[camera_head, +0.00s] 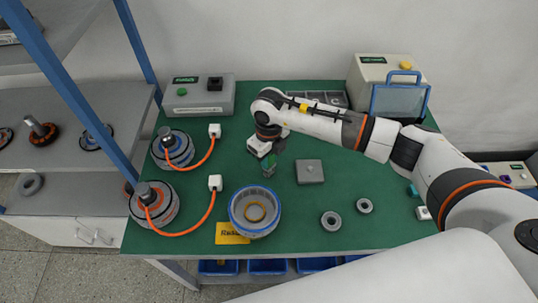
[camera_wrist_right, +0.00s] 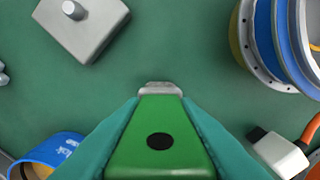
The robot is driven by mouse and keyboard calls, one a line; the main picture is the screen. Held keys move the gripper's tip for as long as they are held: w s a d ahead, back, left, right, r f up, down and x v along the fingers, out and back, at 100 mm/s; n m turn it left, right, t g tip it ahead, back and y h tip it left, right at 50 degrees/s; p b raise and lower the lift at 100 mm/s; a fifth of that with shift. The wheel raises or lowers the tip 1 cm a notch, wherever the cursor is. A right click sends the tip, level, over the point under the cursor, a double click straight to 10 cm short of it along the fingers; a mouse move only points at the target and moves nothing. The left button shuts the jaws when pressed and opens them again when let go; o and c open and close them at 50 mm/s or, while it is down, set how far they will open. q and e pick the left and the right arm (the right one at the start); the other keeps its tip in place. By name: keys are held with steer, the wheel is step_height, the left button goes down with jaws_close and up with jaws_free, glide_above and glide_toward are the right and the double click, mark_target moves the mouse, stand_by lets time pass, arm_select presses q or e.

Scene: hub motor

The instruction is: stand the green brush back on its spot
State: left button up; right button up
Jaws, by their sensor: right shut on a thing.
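The green brush (camera_wrist_right: 158,125) is clamped between the teal fingers of my right gripper (camera_wrist_right: 160,108). In the wrist view its green body, with a dark oval on it, points away from me and ends in a pale grey tip. In the head view my right gripper (camera_head: 268,160) points down over the middle-left of the green table, with the brush (camera_head: 269,167) below it. I cannot tell whether the brush touches the table. No marked spot for it is clear to me. My left gripper is not in view.
A grey square block with a peg (camera_head: 309,171) stands right of the gripper. A blue-rimmed hub (camera_head: 235,212) stands in front of it. Two motor discs with orange cables (camera_head: 174,148) are at left. Two grey rings (camera_head: 331,221) lie front right.

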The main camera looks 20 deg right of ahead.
steer(key=shift+f, duration=0.2)
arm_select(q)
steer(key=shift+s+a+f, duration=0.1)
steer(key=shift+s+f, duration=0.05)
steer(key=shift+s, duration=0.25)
arm_select(e)
steer(key=o, duration=0.9)
steer(key=shift+r, duration=0.2)
step_height(320, 180, up, 12)
steer(key=shift+r+b, duration=0.1)
steer(key=shift+b, duration=0.95)
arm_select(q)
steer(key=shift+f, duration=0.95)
arm_select(e)
steer(key=shift+s+f, duration=0.1)
steer(key=shift+f, duration=0.1)
